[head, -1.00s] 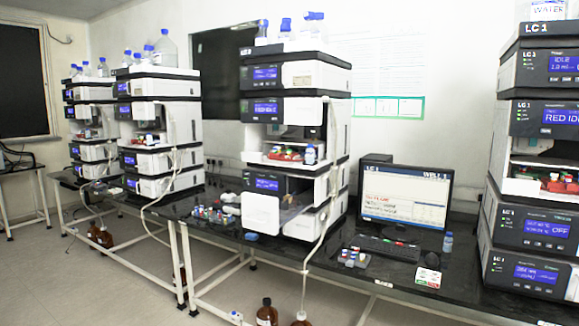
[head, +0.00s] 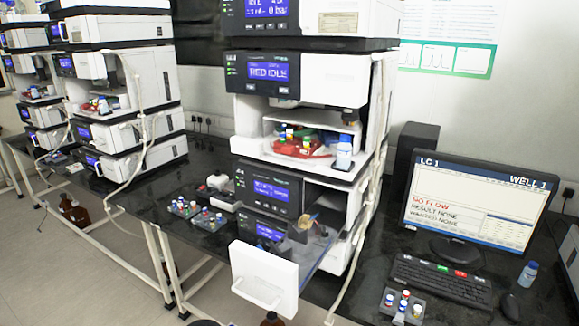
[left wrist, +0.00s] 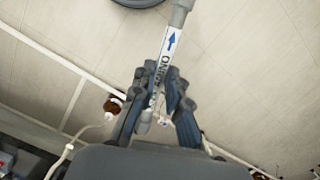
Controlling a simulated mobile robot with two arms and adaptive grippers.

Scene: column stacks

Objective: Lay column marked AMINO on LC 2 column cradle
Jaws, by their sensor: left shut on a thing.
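In the left wrist view my left gripper (left wrist: 162,76) is shut on a thin grey column (left wrist: 170,44) with a white label. The label bears a blue arrow and the letters "MINO", partly hidden by the fingers. The column sticks out beyond the fingertips, over the floor. In the head view the middle instrument stack has an open lower compartment (head: 308,222), its white front (head: 264,279) pulled out. A small tan part shows inside; I cannot make out a cradle. The stack's name is too small to read here. My right gripper is in neither current view.
Vial racks (head: 199,214) stand on the dark bench left of the open compartment. A monitor (head: 474,200) reading LC 1, a keyboard (head: 442,280), a small vial rack (head: 403,306) and a bottle (head: 527,274) are at the right. A white tube hangs down the stack's right side.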

